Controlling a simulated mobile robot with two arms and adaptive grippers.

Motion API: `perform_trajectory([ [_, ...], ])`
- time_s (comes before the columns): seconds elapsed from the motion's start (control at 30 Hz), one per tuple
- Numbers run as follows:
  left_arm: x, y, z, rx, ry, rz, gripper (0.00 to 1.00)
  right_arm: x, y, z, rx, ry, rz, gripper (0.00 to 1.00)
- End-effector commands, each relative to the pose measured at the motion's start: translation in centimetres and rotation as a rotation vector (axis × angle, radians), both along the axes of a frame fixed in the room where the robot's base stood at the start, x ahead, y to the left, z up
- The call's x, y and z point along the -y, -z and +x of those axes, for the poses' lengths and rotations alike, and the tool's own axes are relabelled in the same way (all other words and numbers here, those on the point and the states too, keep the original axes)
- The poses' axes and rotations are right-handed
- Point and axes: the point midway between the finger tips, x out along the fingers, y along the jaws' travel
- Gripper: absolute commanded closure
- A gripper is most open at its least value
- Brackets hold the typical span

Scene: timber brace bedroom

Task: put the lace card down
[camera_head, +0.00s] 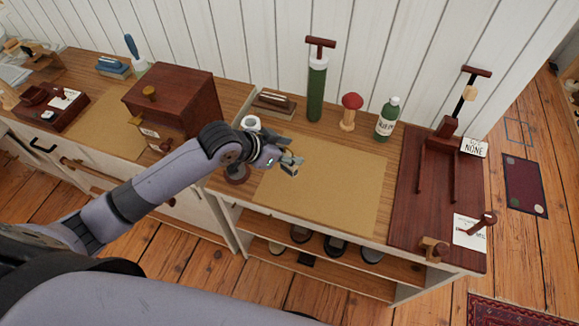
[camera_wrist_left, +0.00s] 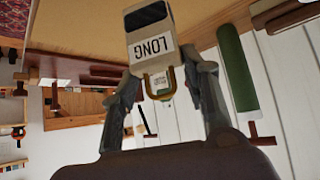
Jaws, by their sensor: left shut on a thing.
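The lace card (camera_wrist_left: 152,42) is a pale block-like card marked LONG, with a dark panel at one end and a brass loop at the other. My left gripper (camera_wrist_left: 163,78) is shut on it near the loop end. In the head view my left gripper (camera_head: 289,163) is over the left end of the tan mat (camera_head: 330,190) on the bench. The card (camera_head: 289,171) shows small there, partly hidden by the fingers. I cannot tell whether it touches the mat. My right gripper is not in view.
Most of the mat is bare. Behind it stand a dark brush block (camera_head: 274,103), a green cylinder (camera_head: 316,90), a red-topped wooden stand (camera_head: 349,112) and a green bottle (camera_head: 386,120). A dark wooden board (camera_head: 410,215) with a rack lies right. A brown cabinet (camera_head: 178,100) stands left.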

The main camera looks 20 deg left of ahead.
Motion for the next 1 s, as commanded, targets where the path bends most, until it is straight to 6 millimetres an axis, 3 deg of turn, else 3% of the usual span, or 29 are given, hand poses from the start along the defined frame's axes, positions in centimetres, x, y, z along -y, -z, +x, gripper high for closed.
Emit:
perform_trajectory([
  [0.1,0.0,2.2,-0.1,-0.002,-0.001,0.001,0.82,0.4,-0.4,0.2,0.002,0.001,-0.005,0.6],
  [0.33,0.0,4.3,0.0,-0.001,-0.001,0.0,0.82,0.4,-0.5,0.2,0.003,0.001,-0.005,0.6],
  [0.5,0.0,6.9,0.0,-0.002,-0.002,0.001,0.82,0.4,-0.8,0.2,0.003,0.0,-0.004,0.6],
  [0.93,0.0,7.9,0.0,0.0,-0.001,0.001,0.82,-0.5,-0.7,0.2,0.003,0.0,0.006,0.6],
  [0.97,0.0,8.0,0.0,0.0,-0.001,0.001,0.58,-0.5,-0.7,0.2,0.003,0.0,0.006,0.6],
  [1.0,0.0,7.9,0.0,0.001,-0.001,0.0,0.55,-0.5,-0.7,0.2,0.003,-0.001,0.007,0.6],
])
